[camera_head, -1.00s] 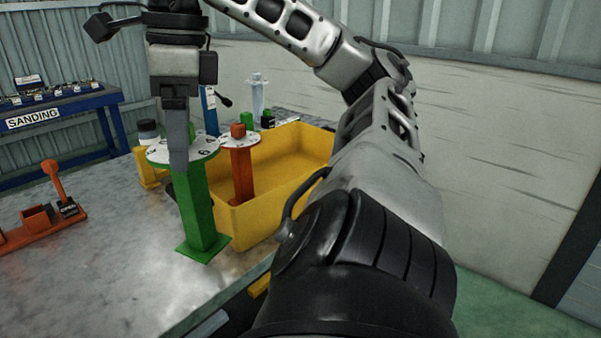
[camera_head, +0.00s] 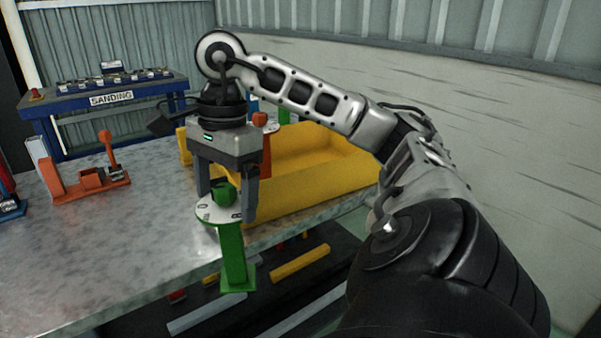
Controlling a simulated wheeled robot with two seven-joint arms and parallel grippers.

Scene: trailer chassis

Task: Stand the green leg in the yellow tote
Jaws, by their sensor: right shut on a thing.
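The green leg (camera_head: 231,250) is a green post with a white round disc near its top and a square green foot. My right gripper (camera_head: 227,200) is shut on its top end, pointing down. The leg hangs upright in front of the table's front edge, to the left of and nearer than the yellow tote (camera_head: 310,202). The tote stands on the table; my gripper and arm hide part of it. An orange-red leg (camera_head: 265,158) stands in the tote, partly hidden behind my gripper. My left gripper is not in view.
An orange fixture (camera_head: 92,180) stands on the metal table (camera_head: 110,240) at left. A blue sanding bench (camera_head: 110,100) is behind. Below the table edge are a yellow bar (camera_head: 300,263) and other bars. The table's middle left is clear.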

